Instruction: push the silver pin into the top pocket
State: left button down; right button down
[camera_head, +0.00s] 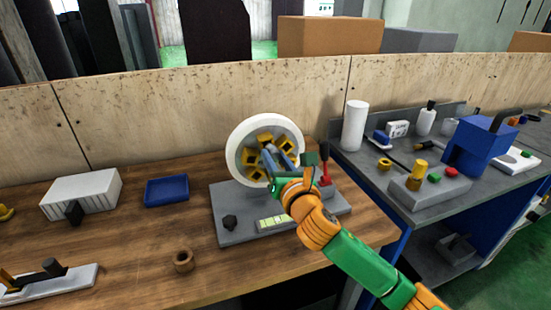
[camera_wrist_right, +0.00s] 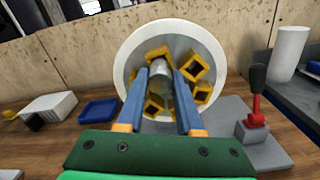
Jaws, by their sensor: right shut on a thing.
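The white round wheel (camera_head: 236,150) stands upright on a grey base and carries several yellow square pockets around its face. My right gripper (camera_head: 277,155) is in front of the wheel, its blue fingers pointing at it. In the right wrist view, the gripper (camera_wrist_right: 160,78) is shut on the silver pin (camera_wrist_right: 160,73). The pin points at the wheel, just below the top pocket (camera_wrist_right: 157,51), which it and the fingers partly cover. I cannot tell whether the pin's far end is inside that pocket. My left gripper is not in view.
A blue tray (camera_head: 166,190) and a white ribbed box (camera_head: 80,193) are to the left. A brown ring (camera_head: 183,261) lies in front. Bare wood lies between them.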

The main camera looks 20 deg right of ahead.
jog(key=shift+w, duration=1.05)
jog(key=shift+c, duration=2.4)
grip_release()
jog(key=shift+s, duration=0.1)
